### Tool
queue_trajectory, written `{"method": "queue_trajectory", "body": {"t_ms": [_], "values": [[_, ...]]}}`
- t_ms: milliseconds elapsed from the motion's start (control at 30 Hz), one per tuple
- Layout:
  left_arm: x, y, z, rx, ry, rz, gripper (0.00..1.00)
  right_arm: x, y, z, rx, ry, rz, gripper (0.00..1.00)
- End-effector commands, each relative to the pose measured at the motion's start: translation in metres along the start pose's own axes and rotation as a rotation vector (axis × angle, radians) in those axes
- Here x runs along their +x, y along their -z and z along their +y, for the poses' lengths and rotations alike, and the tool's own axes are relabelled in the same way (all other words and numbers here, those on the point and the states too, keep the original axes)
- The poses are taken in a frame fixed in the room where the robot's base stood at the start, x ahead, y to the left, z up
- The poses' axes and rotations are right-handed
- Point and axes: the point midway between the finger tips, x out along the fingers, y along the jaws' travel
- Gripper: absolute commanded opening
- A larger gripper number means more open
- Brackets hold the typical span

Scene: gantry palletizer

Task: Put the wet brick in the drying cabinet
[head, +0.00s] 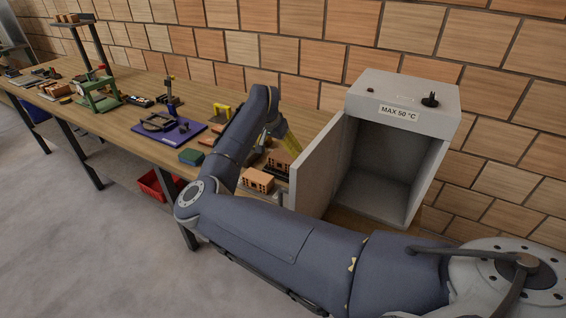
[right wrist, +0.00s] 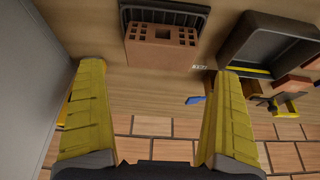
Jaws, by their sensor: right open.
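The drying cabinet (head: 405,112) is a grey box marked "MAX 50 °C" at the right of the bench. Its door (head: 318,165) stands open and the visible inside looks empty. My right gripper (head: 290,145), yellow-fingered, is left of the door and partly hidden by my arm. In the right wrist view, its fingers (right wrist: 160,66) are wide apart with nothing between them. Ahead of them, a reddish brick with holes (right wrist: 162,50) is at a dark ribbed tray (right wrist: 188,15). In the head view, an orange brick (head: 258,180) and a darker brick (head: 280,160) lie near the door. I cannot tell which is wet.
A grey bin (right wrist: 262,45) is right of the brick in the right wrist view. A red crate (head: 152,186) is below. The brick wall runs behind.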

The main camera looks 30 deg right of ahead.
Motion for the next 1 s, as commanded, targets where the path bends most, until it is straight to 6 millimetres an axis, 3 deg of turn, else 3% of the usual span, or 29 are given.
{"method": "queue_trajectory", "body": {"t_ms": [367,700,1000], "values": [[0.0,0.001,0.0,0.0,0.0,0.001,1.0,0.023,0.0,0.001,-0.001,-0.002,0.0,1.0],[0.0,0.001,0.0,0.0,0.0,0.001,1.0,0.061,0.001,-0.001,0.0,-0.001,0.001,1.0],[0.0,0.001,0.0,-0.001,0.0,0.001,1.0,0.07,0.001,-0.001,0.0,0.0,0.001,1.0]]}}
